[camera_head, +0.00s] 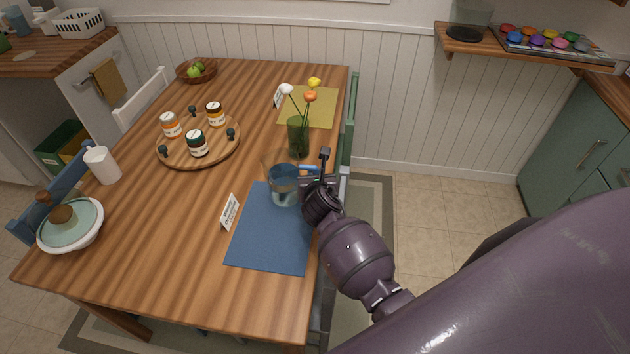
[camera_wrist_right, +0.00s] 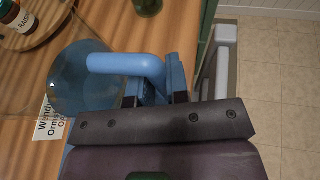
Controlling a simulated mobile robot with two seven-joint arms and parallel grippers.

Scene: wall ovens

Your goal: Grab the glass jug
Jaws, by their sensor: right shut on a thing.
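The glass jug (camera_head: 283,188) is clear with a blue handle (camera_head: 308,168). It stands at the right side of the wooden table, at the back edge of a blue placemat (camera_head: 268,240). My right gripper (camera_head: 317,175) is at the jug's right side, shut on the handle. In the right wrist view the jug's round body (camera_wrist_right: 82,82) is at the left, and the handle (camera_wrist_right: 125,64) runs to my right gripper's fingers (camera_wrist_right: 160,85). My left gripper is not in view.
A green vase (camera_head: 298,138) with flowers stands just behind the jug. A name card (camera_head: 229,211) stands left of the placemat. A round wooden tray (camera_head: 180,153) with several jars is farther left. A chair (camera_head: 348,125) is along the right edge.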

